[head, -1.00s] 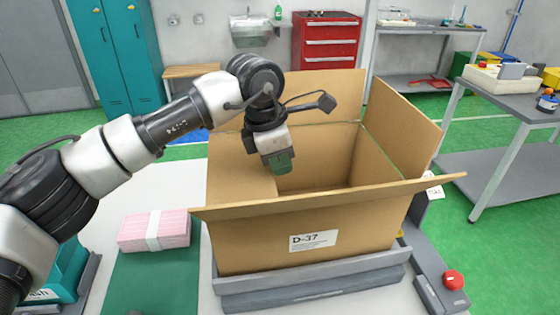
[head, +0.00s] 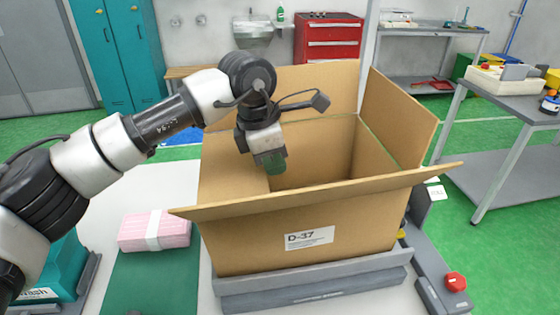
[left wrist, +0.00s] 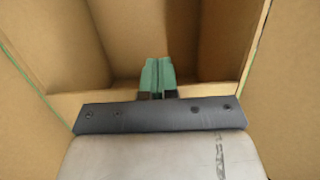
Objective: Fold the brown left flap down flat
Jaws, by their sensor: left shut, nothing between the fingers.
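The open brown cardboard box (head: 260,245), labelled D-37, stands in the middle of the head view. Its left flap (head: 228,170) reaches inward over the left part of the opening; I cannot tell whether it is fully level. The back flap (head: 315,88) and right flap (head: 400,112) stand up, and the front flap (head: 330,194) leans outward. My left gripper (head: 272,163) is shut and empty, at the left flap's inner edge; contact is unclear. Its green fingertips (left wrist: 157,78) show against brown cardboard in the left wrist view. My right gripper is not in view.
The box sits on a grey platform (head: 310,290). A pink strapped pack (head: 154,230) lies on a green mat (head: 150,282) to the left. A red button (head: 456,281) is at the front right. A grey side table (head: 505,95) stands at right.

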